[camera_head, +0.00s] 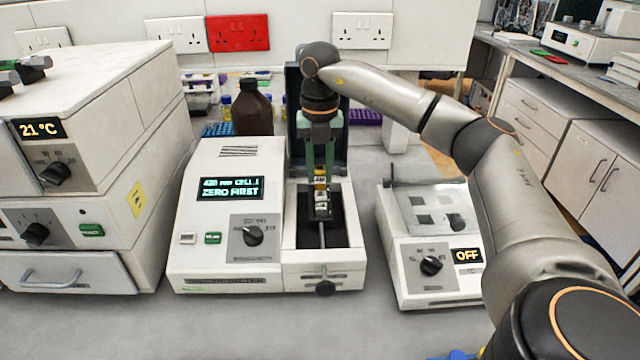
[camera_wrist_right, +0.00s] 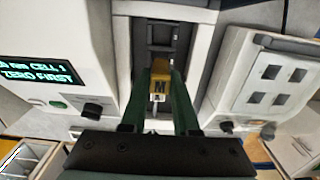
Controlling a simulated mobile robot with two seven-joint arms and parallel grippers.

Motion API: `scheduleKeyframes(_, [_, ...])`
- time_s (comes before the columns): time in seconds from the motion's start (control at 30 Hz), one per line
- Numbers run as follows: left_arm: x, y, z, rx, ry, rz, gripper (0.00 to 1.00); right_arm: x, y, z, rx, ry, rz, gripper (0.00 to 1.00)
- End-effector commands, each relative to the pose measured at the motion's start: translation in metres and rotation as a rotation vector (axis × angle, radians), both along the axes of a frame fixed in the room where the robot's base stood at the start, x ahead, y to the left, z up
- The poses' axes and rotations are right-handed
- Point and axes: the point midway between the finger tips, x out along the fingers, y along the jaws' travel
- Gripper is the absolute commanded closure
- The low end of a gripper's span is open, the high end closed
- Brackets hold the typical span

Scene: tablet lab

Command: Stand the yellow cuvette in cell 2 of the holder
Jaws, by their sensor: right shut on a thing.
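The yellow cuvette (camera_head: 320,180) is between the green fingers of my right gripper (camera_head: 320,172), which is shut on it. It appears upright, with a dark letter on its yellow top (camera_wrist_right: 160,70) in the right wrist view. The dark holder (camera_head: 322,213) sits in the open channel of the white photometer, right at the cuvette's lower end. The wrist view shows square cells of the holder (camera_wrist_right: 160,33) beyond the cuvette. The fingers hide part of the cuvette, and I cannot tell whether its foot is inside a cell. My left gripper is not in view.
The photometer (camera_head: 190,250) has a display reading CELL 1, ZERO FIRST. A white block heater (camera_head: 437,285) stands to its right, under my right arm. Stacked white instruments (camera_head: 150,170) stand at left. A brown bottle (camera_head: 252,108) is behind the photometer.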

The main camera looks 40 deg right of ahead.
Motion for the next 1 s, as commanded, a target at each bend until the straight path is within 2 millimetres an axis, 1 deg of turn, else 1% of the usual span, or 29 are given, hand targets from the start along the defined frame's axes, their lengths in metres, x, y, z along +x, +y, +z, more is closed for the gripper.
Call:
scheduleKeyframes(0.1, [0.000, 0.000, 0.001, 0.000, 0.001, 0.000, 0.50, -0.001, -0.001, -0.019, 0.000, 0.004, -0.001, 1.00])
scheduleKeyframes(0.2, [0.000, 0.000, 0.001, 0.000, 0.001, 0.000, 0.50, -0.001, 0.000, -0.030, 0.000, 0.001, -0.002, 1.00])
scheduleKeyframes(0.63, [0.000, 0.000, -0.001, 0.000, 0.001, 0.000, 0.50, -0.001, 0.000, -0.037, 0.000, 0.001, -0.001, 1.00])
scheduleKeyframes(0.67, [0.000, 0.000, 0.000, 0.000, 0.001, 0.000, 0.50, 0.000, 0.000, -0.036, 0.000, 0.000, -0.001, 0.68])
scheduleKeyframes(0.9, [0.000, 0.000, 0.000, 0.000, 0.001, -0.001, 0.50, 0.000, 0.000, -0.036, -0.001, 0.001, -0.001, 0.41])
scheduleKeyframes(1.0, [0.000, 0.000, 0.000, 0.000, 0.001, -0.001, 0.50, 0.000, 0.000, -0.036, -0.001, 0.001, -0.001, 0.41])
